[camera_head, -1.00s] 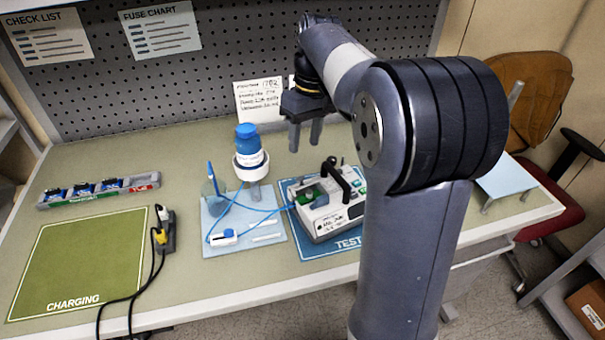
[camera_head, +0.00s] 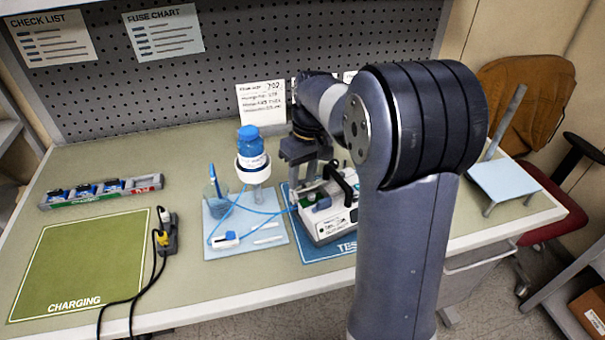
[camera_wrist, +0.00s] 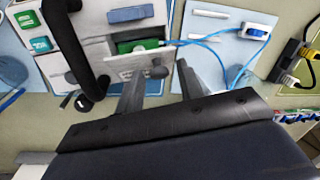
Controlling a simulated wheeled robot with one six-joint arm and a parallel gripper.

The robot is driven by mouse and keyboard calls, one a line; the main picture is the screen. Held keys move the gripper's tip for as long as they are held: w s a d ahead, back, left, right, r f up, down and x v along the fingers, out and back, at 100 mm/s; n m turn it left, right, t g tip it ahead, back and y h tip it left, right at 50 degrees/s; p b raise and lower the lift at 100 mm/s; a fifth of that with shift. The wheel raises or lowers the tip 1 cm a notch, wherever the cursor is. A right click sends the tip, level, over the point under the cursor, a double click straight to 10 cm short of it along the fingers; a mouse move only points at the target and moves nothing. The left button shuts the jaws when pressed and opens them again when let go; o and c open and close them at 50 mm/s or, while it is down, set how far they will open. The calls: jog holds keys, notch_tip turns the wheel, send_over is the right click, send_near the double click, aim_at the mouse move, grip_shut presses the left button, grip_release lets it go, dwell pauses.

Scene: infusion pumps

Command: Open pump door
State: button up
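The pump (camera_head: 335,217) is a white box with a black carry handle (camera_head: 346,187), standing on the blue TEST mat (camera_head: 318,255). The wrist view shows its handle (camera_wrist: 75,45) at the left. The pump door (camera_wrist: 122,66) is a light grey panel with a dark round knob (camera_wrist: 158,72). A green part (camera_wrist: 137,45) shows beyond the panel's edge; I cannot tell how far the door stands open. My gripper (camera_head: 307,178) is low over the pump's back left. Its fingers (camera_wrist: 159,72) are apart on either side of the knob, with gaps visible.
A blue tube (camera_wrist: 205,42) runs from the pump onto a pale blue mat (camera_head: 268,237). A black charger plug with cable (camera_head: 167,235) lies by the green CHARGING mat (camera_head: 80,262). The pegboard rises behind.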

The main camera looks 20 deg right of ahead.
grip_shut()
jog(key=r+g+p, duration=0.1)
jog(key=p, duration=0.2)
jog(key=shift+w+a, duration=0.1)
jog(key=shift+w, duration=0.2)
jog(key=g+p, duration=0.1)
jog(key=p, duration=0.2)
jog(key=shift+w, duration=0.4)
jog(key=shift+w+a+f+g+h+p, duration=0.1)
jog(key=shift+w+f+g+h+p, duration=0.15)
jog(key=shift+g+p, duration=0.45)
jog(key=shift+s, duration=0.1)
jog(key=shift+o, duration=0.8)
grip_release()
jog(key=v, duration=1)
jog(key=shift+r+b, duration=0.35)
jog(key=shift+r, duration=0.05)
